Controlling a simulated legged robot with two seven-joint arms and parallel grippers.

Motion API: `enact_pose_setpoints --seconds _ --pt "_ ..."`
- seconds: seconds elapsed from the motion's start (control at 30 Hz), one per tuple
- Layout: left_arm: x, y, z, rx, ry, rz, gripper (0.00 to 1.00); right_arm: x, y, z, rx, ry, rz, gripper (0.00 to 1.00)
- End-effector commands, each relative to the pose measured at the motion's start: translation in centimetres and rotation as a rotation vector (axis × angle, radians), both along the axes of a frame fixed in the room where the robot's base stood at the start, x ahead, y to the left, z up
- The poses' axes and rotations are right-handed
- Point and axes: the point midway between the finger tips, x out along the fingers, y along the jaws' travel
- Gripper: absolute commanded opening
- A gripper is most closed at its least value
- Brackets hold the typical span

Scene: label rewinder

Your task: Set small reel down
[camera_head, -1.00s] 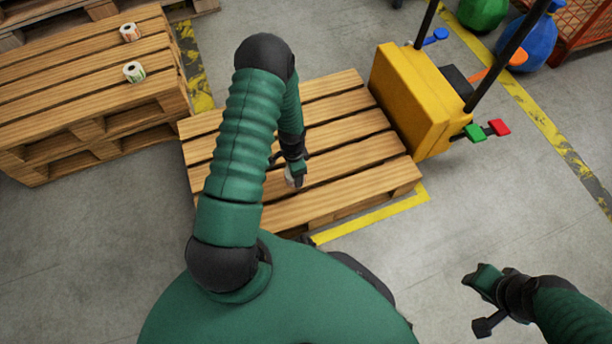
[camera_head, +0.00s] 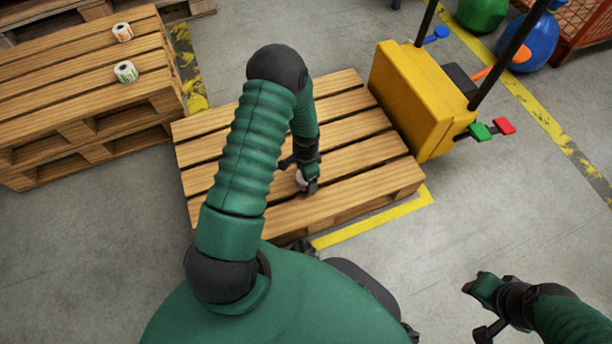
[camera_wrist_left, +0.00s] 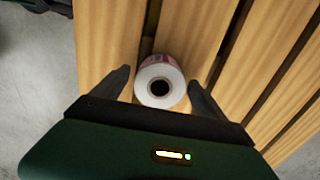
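The small reel is a white roll with a dark core hole and a pinkish printed side. In the left wrist view the small reel (camera_wrist_left: 140,87) sits between my two left fingertips, its open end facing the camera. I cannot tell whether the reel touches the slats. My right gripper (camera_head: 478,308) is empty, away at the lower right.
Two other reels, one with red print (camera_head: 122,32) and one with green print (camera_head: 126,72), stand on the stacked pallets (camera_head: 60,75) at left. A yellow pallet truck (camera_head: 415,95) borders the middle pallet's right side. Slats around the left gripper are bare.

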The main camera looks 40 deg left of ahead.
Motion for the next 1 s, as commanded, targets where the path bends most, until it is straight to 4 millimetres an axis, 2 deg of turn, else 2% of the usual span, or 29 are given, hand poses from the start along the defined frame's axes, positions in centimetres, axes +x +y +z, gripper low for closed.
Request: enact_pose_setpoints --seconds 0.27,0.37,0.6,0.7,0.93,1.0 --pt "0.0 0.0 0.3 0.0 0.0 0.0 0.83 0.0 0.0 0.1 0.0 0.0 0.0 0.36" --pt "0.1 0.0 2.0 0.0 -0.001 0.0 0.83 0.0 0.0 1.5 0.0 0.0 0.0 0.36" --pt "0.0 0.0 8.6 0.0 -0.001 -0.001 0.83 0.0 0.0 6.4 0.0 0.0 0.0 0.36" --pt "0.1 0.0 10.6 0.001 -0.002 -0.001 0.83 0.0 0.0 7.7 0.0 0.0 0.0 0.36" --pt "0.1 -0.3 13.0 0.003 -0.005 0.007 0.83 0.0 0.0 8.6 0.0 0.0 0.0 0.36" --pt "0.4 -1.1 14.7 0.012 -0.018 0.03 0.83 0.0 0.0 8.5 0.0 0.0 0.0 0.36"
